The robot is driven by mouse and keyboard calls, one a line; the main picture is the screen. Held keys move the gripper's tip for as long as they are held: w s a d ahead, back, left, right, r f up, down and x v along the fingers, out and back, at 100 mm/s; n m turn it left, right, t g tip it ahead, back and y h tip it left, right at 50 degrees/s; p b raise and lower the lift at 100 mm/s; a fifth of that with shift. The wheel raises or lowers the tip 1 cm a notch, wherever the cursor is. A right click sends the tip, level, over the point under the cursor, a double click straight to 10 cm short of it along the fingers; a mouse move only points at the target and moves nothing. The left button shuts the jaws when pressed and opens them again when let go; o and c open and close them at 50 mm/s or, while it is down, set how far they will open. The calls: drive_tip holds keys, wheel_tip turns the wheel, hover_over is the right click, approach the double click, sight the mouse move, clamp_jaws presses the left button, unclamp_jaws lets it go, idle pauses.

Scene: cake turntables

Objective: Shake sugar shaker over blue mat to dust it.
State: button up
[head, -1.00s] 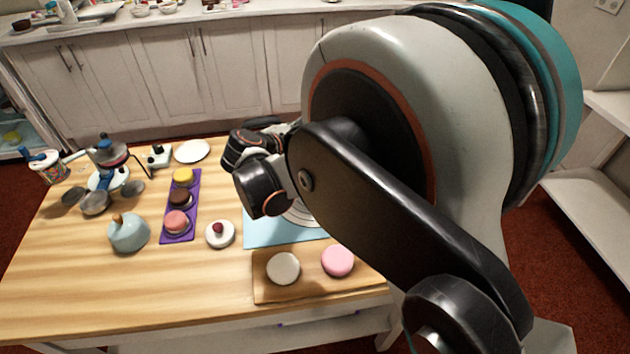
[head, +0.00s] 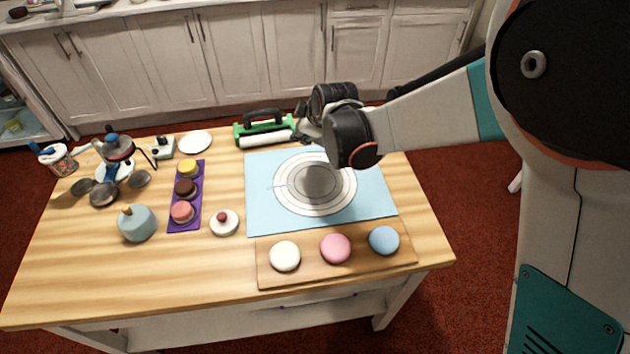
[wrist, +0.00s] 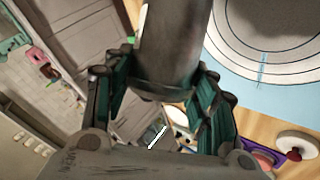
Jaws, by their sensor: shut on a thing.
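The blue mat (head: 375,205) lies flat on the right part of the wooden table, with pale rings printed on it and a dark shadow across them. It also shows at the right of the wrist view (wrist: 305,95). My gripper (wrist: 165,80) is shut around a dark grey cylinder, the sugar shaker (wrist: 168,40), between its teal-padded fingers. In the head view my wrist is above the back part of the mat; the shaker cannot be made out there. No sugar can be made out on the mat.
A board (head: 310,270) with white, pink and blue round cakes lies in front of the mat. The front left table is clear.

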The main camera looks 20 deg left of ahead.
drive_tip(key=m+y, duration=0.1)
drive_tip(key=g+y+b, duration=0.1)
drive_tip(key=y, duration=0.1)
drive_tip(key=shift+d+r+m+b, duration=0.1)
drive_tip(key=shift+r+m+b, duration=0.2)
drive_tip(key=shift+r+m, duration=0.1)
drive_tip(key=y+b, duration=0.1)
drive_tip(key=m+g+y+b, duration=0.1)
drive_tip(key=y, duration=0.1)
drive_tip(key=shift+r+m+b, duration=0.25)
drive_tip(key=shift+m+b, duration=0.05)
drive_tip(key=shift+b, duration=0.05)
drive_tip(key=shift+r+m+g+y+b, duration=0.35)
drive_tip(key=shift+g+y+b, duration=0.1)
drive_tip(key=shift+y, duration=0.25)
drive_tip(key=shift+r, duration=0.2)
